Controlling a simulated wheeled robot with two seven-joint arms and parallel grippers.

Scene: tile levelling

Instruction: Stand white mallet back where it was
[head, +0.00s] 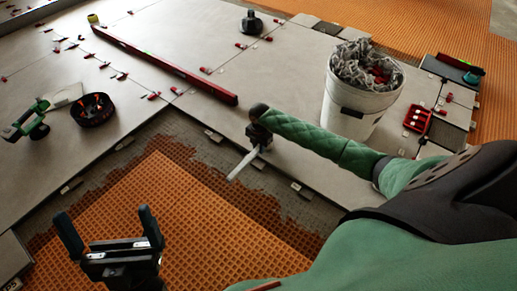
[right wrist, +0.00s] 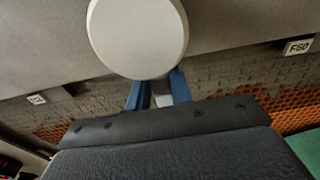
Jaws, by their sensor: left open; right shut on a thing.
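The white mallet (right wrist: 137,38) shows in the right wrist view as a pale round face just beyond my right gripper (right wrist: 158,92). The blue fingers are shut on its pale shaft below that face. In the head view, my right gripper (head: 258,141) is near the middle, above the edge of the laid tiles. A thin white part of the mallet (head: 242,164) sticks out from it toward the lower left, tilted. The rest of the mallet is hidden. My left gripper (head: 110,228) is open and empty over the orange mat at the lower left.
A white bucket (head: 345,115) full of crumpled grey material stands on the tiles to the right. A long red level (head: 165,64) lies on the tiles. A black round tray (head: 92,108), a green tool (head: 27,122) and a black knobbed object (head: 251,22) also rest there. The orange mat (head: 190,220) is open.

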